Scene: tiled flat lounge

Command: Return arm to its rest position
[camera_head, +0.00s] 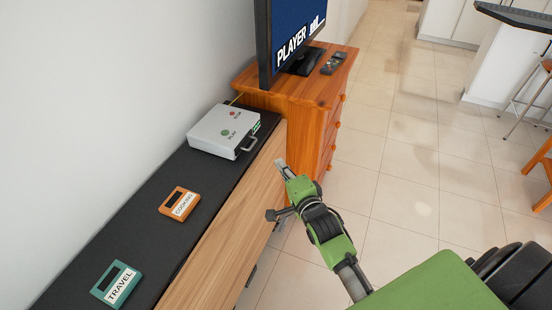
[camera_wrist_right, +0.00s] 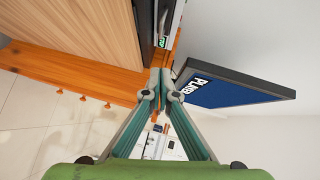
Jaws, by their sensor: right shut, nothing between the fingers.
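My right gripper (camera_head: 281,168) is shut and empty. It points up and to the left in the head view, beside the front edge of the low wooden cabinet (camera_head: 222,235). My green right arm reaches in from the lower right, over the tiled floor. In the right wrist view the gripper (camera_wrist_right: 161,80) shows its two teal fingers meeting at the tips, with nothing held. My left gripper is not in view.
A grey player box (camera_head: 213,128) stands on the cabinet's black top. An orange COOKING cartridge (camera_head: 167,203) and a teal TRAVEL cartridge (camera_head: 103,284) lie nearer. A television (camera_head: 296,35) and remote (camera_head: 334,63) are on an orange wooden dresser (camera_head: 301,105). Open floor lies right.

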